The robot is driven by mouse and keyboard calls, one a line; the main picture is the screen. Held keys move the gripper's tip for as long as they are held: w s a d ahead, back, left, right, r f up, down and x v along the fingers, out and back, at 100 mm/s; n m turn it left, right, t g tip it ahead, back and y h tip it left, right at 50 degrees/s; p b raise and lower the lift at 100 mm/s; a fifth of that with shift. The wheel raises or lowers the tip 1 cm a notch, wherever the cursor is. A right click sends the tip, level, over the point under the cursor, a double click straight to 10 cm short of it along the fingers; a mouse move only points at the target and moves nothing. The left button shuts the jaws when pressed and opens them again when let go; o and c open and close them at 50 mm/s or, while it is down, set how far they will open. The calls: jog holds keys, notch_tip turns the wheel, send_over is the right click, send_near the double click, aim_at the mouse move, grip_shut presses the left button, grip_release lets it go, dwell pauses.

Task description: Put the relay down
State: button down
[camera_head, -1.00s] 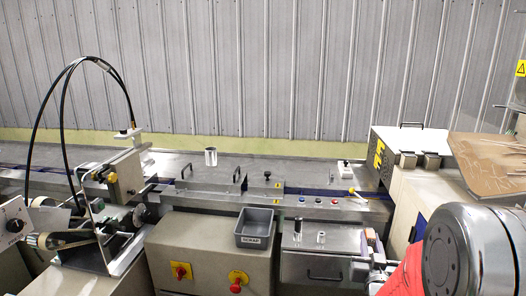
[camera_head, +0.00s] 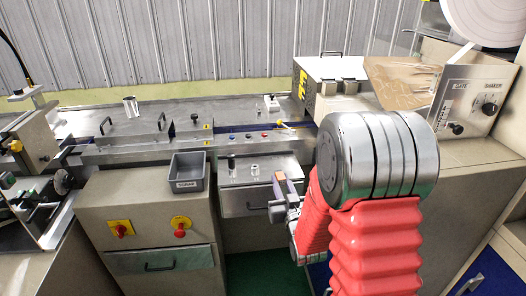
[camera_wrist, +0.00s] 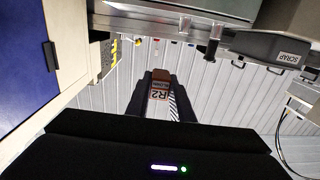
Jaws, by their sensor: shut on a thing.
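In the head view my gripper (camera_head: 281,192) is in front of the metal cabinet below the machine's bench, held in the air.
A grey scrap bin (camera_head: 188,173) hangs on the machine front, left of my gripper; it also shows in the wrist view (camera_wrist: 270,50). Red knobs (camera_head: 180,233) are below it. A steel bench (camera_head: 180,140) runs behind. A shaker control box (camera_head: 470,105) stands at the right.

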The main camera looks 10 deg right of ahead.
jog(key=w+a+r+m+h, duration=0.1)
jog(key=a+r+m+h, duration=0.2)
jog(key=a+r, duration=0.3)
notch_tip(320, 180, up, 3)
jog(key=shift+w+a+f+g+h, duration=0.1)
jog(key=shift+w+a+g+h, duration=0.3)
jog(key=shift+h, duration=0.4)
